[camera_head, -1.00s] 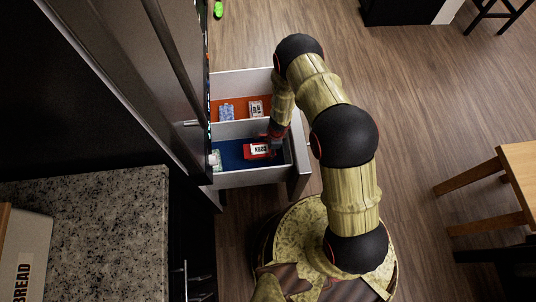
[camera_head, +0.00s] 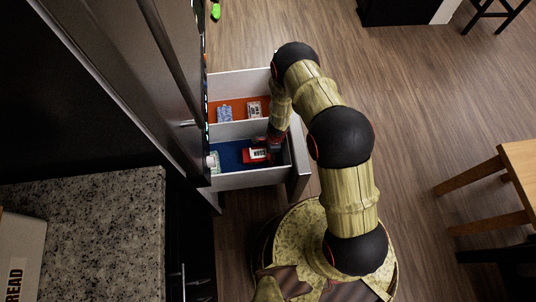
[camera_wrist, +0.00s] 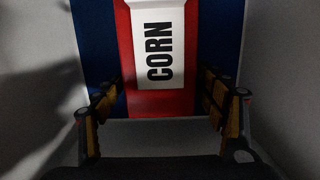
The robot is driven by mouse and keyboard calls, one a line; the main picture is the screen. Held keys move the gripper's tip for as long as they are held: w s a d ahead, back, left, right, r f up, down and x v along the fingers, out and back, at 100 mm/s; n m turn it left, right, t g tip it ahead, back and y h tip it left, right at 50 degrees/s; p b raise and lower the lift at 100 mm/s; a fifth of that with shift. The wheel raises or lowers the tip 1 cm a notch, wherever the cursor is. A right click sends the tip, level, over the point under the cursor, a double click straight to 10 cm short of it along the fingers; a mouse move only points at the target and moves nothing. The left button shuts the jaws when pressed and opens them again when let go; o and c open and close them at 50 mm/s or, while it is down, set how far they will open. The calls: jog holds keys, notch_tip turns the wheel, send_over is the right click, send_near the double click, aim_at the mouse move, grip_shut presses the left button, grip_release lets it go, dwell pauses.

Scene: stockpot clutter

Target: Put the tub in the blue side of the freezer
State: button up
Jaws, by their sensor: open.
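A red tub (camera_head: 249,158) with a white label lies in the blue side (camera_head: 231,150) of the open freezer drawer. In the wrist view the tub (camera_wrist: 190,50) shows the word CORN on its label, with blue floor on both sides of it. My gripper (camera_wrist: 163,108) is open, with one finger towards each side of the tub. I cannot tell whether the fingers touch it. In the head view my gripper (camera_head: 273,146) is low over the blue side, at the tub's right end, partly hidden by my arm.
The orange side (camera_head: 239,103) holds a blue-patterned pack (camera_head: 224,114) and a white-and-red pack (camera_head: 253,109). A pale item (camera_head: 214,161) stands at the blue side's left end. A low white divider (camera_head: 238,129) separates the sides. The drawer front (camera_head: 300,160) is close to my arm.

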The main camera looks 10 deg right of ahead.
jog(key=shift+r, duration=0.1)
jog(key=w+r+n+t+y+p, duration=0.1)
jog(key=w+r+n+p, duration=0.3)
jog(key=r, duration=2.1)
jog(key=r+n+t+p, duration=0.2)
jog(key=r+n, duration=0.3)
jog(key=r, duration=2)
jog(key=s+d+r+n, duration=0.2)
jog(key=s+r, duration=0.2)
jog(key=r, duration=0.3)
jog(key=s+d+r+n, duration=0.1)
jog(key=s+r+n, duration=0.1)
jog(key=s+r, duration=0.35)
jog(key=s+d+r+n+t+h, duration=0.1)
jog(key=s+d+r+n, duration=0.1)
jog(key=s+r, duration=0.3)
jog(key=s+d+r+n+t+h, duration=0.1)
jog(key=s+d+r+n, duration=0.2)
jog(key=s, duration=0.7)
notch_tip(320, 180, up, 2)
jog(key=shift+d+t+h, duration=0.3)
jog(key=shift+d+h, duration=0.1)
jog(key=shift+d, duration=0.6)
